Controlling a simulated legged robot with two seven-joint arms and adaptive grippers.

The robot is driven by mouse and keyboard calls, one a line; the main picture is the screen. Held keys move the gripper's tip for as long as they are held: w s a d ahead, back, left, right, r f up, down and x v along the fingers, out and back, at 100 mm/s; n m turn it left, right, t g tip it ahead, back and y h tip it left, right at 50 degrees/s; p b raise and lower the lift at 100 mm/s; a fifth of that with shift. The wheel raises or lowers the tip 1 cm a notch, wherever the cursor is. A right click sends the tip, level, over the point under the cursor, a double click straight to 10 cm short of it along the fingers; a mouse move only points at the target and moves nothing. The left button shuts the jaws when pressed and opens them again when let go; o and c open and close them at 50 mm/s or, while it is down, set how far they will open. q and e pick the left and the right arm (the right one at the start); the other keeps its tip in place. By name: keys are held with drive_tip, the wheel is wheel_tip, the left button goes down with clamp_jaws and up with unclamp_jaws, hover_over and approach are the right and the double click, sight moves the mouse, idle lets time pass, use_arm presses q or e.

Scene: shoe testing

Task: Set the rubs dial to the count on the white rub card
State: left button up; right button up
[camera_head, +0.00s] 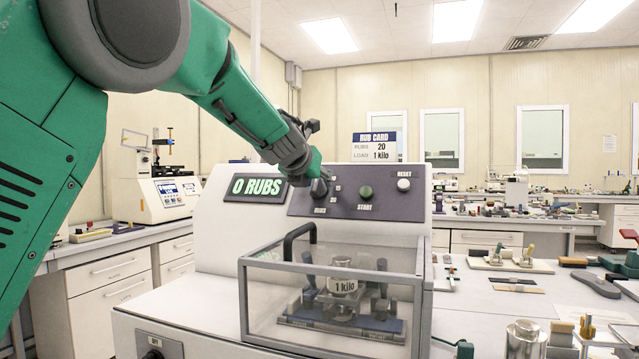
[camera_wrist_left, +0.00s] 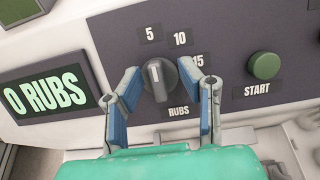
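The white rub card (camera_head: 378,148) stands on top of the machine and reads RUBS 20, LOAD 1 kilo. The rubs dial (camera_wrist_left: 160,80) is a dark round knob with a white pointer mark, which points up, slightly left, toward the 5 label (camera_wrist_left: 150,33). The display (camera_head: 255,187) reads 0 RUBS. My right gripper is out of view.
The green START button (camera_head: 365,192) and white RESET button (camera_head: 404,185) sit right of the dial. Below is a clear guard with a black handle (camera_head: 299,240) over a 1 kilo weight (camera_head: 342,284). Benches with tools stand at the right.

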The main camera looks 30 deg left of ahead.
use_arm(q)
drive_tip(key=shift+a, duration=0.1)
drive_tip(key=c, duration=0.6)
drive_tip(key=shift+a, duration=0.15)
clamp_jaws()
drive_tip(key=shift+f, duration=0.1)
